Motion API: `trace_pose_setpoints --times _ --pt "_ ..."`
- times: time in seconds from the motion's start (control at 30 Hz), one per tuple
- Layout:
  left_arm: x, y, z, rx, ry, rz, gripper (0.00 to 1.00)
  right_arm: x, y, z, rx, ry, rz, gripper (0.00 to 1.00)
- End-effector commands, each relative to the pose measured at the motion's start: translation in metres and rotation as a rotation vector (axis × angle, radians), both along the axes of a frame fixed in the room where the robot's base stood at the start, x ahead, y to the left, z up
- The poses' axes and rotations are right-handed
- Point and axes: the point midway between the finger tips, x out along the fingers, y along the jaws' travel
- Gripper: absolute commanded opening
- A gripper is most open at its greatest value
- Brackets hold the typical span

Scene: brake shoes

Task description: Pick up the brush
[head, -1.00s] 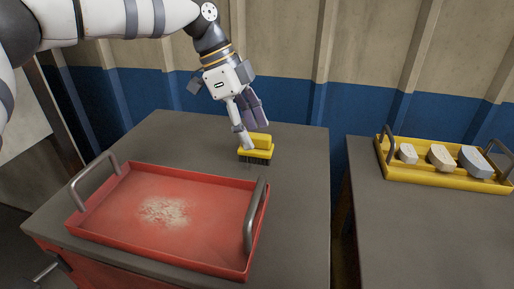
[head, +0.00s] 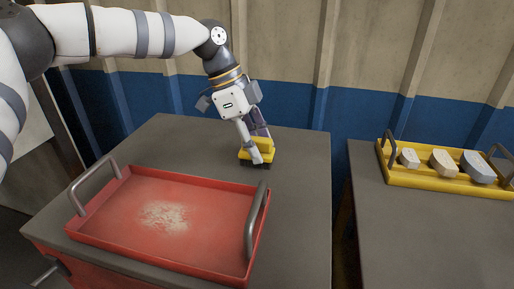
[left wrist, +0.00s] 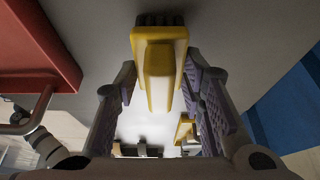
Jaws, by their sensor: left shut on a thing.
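The brush (head: 264,143) has a yellow block body and dark bristles. It is upright near the back right of the left table, bristles down. My left gripper (head: 261,150) comes from above and is shut on the brush, one finger covering part of its front in the head view. In the left wrist view the yellow brush (left wrist: 158,60) lies between the two purple-padded fingers of my left gripper (left wrist: 162,88), with its dark bristles at the top edge. I cannot tell whether the bristles still touch the table.
A red tray (head: 110,243) with two grey handles and pale dust in its middle is at the front of the grey table (head: 180,132). A yellow tray (head: 420,183) with several grey and beige blocks stands on a separate table at right. A gap parts the tables.

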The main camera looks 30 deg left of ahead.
Motion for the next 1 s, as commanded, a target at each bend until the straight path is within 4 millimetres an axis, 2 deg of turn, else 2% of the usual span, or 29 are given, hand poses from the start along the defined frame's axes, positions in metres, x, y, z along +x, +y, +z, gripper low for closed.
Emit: trace_pose_setpoints --times 0.17,0.4,0.5,0.63,0.8,1.0 --pt "0.001 0.000 0.031 0.000 -0.008 0.001 0.06 0.002 0.000 0.002 0.000 -0.008 0.000 0.40" --pt "-0.056 -0.019 0.107 0.001 -0.025 -0.004 0.06 0.029 0.000 0.028 0.001 -0.102 -0.002 0.40" --pt "-0.088 -0.029 0.119 0.001 -0.024 -0.004 0.06 0.040 0.000 0.039 0.000 -0.143 -0.001 0.40" --pt "-0.115 -0.039 0.128 0.001 -0.019 -0.002 0.06 0.049 0.000 0.047 0.001 -0.178 -0.001 0.40" --pt "-0.130 -0.045 0.128 -0.001 -0.004 0.000 0.06 0.048 0.000 0.046 0.000 -0.172 -0.001 0.40" --pt "-0.133 -0.046 0.128 -0.001 0.000 0.001 0.06 0.047 0.000 0.045 0.000 -0.170 -0.001 0.40"
